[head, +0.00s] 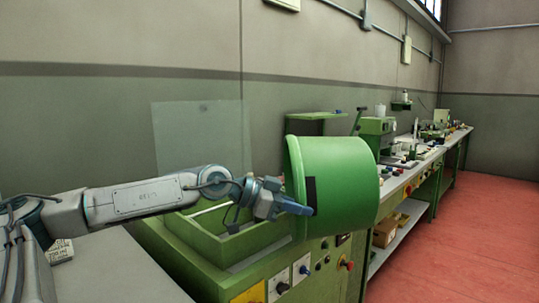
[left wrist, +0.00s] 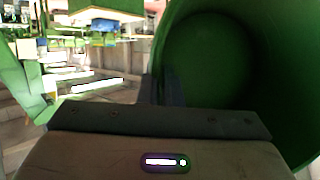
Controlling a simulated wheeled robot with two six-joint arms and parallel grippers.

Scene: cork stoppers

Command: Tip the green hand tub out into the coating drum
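The green hand tub (head: 348,185) lies on its side in the air in the head view, its rim end towards my left arm and its closed end to the right. A dark patch shows on its near side. My left gripper (head: 298,208) is at the near side of the rim, with its fingers closed on the tub's wall. In the left wrist view, the tub's dark inside (left wrist: 225,60) fills the right half; I see no corks there. I cannot make out the coating drum apart from the green machine; the tub may hide it. My right gripper is not in view.
A green machine with an open box-like top (head: 225,235) and a front panel of knobs stands under the tub. A clear pane (head: 200,140) stands behind it. A long bench (head: 425,160) with equipment runs back on the right. The red floor (head: 465,235) is clear.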

